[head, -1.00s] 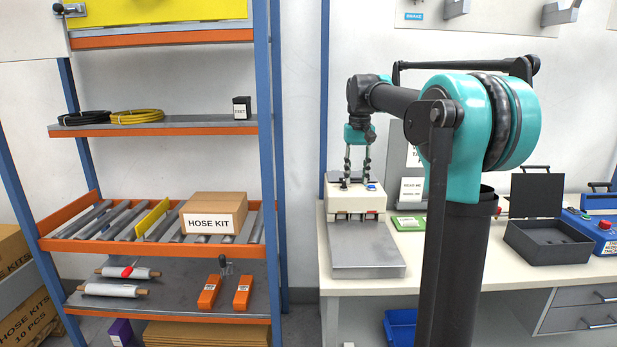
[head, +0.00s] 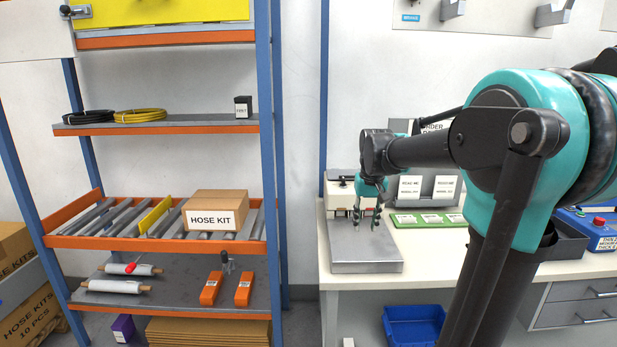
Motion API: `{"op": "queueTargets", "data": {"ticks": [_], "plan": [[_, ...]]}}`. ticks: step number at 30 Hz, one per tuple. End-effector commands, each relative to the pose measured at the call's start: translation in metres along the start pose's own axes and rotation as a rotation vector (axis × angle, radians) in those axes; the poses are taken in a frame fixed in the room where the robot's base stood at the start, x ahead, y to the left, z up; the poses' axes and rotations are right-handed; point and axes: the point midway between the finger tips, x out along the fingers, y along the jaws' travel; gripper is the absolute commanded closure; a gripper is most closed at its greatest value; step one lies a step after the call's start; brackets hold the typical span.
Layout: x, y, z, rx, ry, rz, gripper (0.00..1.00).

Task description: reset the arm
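My arm is the dark and teal jointed arm on the right of the head view. My gripper (head: 366,222) hangs from its wrist, pointing down over the grey plate of a bench device (head: 365,255) on the white workbench. Its two dark fingers are apart with a gap between them, and I see nothing held in the gap. I cannot tell how high the fingertips are above the plate. The arm hides part of the bench behind it.
A blue and orange shelf rack (head: 155,242) on the left holds a hose kit box (head: 216,212), hose coils and rolls. A green board with cards (head: 428,220), a dark case (head: 566,243) and a blue device (head: 598,232) are on the bench. A blue bin (head: 412,325) is below.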

Motion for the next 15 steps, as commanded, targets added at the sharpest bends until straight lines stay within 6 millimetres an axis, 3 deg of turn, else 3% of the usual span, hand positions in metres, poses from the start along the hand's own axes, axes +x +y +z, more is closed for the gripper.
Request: {"op": "queueTargets", "data": {"ticks": [9,12,15], "plan": [[0.116,0.020,0.158,0.002,0.158,0.001,0.68],[0.139,0.023,0.196,0.002,0.193,0.003,0.68],[0.152,0.024,0.220,0.001,0.216,0.005,0.68]]}}
